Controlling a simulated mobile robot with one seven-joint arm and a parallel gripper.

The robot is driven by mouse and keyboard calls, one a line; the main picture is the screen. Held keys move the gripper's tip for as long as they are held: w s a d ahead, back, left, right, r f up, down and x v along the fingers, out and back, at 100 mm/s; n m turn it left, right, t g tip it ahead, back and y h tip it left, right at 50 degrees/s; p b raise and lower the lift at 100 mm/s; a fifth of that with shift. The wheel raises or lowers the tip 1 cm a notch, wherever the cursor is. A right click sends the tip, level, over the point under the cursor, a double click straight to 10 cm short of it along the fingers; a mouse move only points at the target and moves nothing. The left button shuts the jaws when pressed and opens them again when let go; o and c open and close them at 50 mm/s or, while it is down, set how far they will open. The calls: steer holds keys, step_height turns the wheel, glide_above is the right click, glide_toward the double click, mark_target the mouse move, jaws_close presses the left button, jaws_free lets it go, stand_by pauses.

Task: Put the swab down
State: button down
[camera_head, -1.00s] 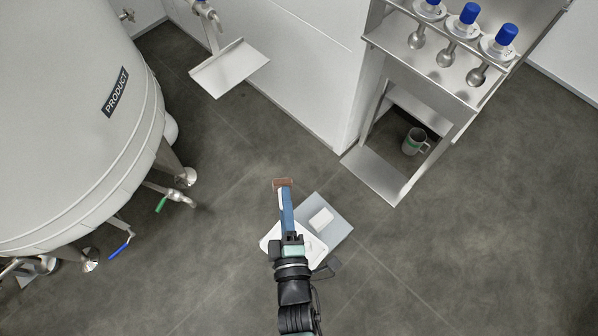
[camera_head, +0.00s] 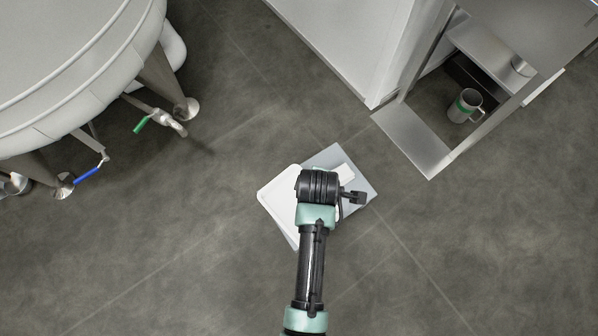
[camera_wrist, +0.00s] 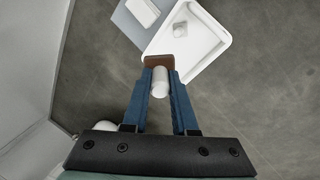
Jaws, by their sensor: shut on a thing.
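My gripper (camera_wrist: 159,75) has blue fingers, and in the wrist view they are shut on a short white cylinder, which I take as the swab (camera_wrist: 160,83). A brown-red piece (camera_wrist: 158,60) shows at the fingertips; I cannot tell if it is part of the fingers. In the head view the tray (camera_head: 278,197) is partly under my arm, and my wrist hides the fingers and the swab. I cannot tell the swab's height above the tray.
A grey plate (camera_head: 327,157) with a white block (camera_head: 342,171) adjoins the tray. A large tank (camera_head: 70,70) with valves stands at the left. The floor around the tray is clear.

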steer(key=s+f+g+b, duration=0.1)
steer(key=f+b, duration=0.5)
steer(key=f, duration=0.2)
steer(key=s+a+f+g+b, duration=0.1)
steer(key=s+f+b, duration=0.1)
steer(key=f+b, duration=0.4)
steer(key=s+a+f+n+g+b, duration=0.1)
steer(key=f+b, duration=0.6)
steer(key=f, duration=0.4)
steer(key=shift+s+a+f+g, duration=0.1)
steer(key=shift+s+g, duration=0.2)
steer(key=shift+s, duration=0.1)
steer(key=c, duration=0.7)
jaws_free()
step_height(320, 180, up, 12)
steer(key=p, duration=0.7)
steer(key=shift+p, duration=0.35)
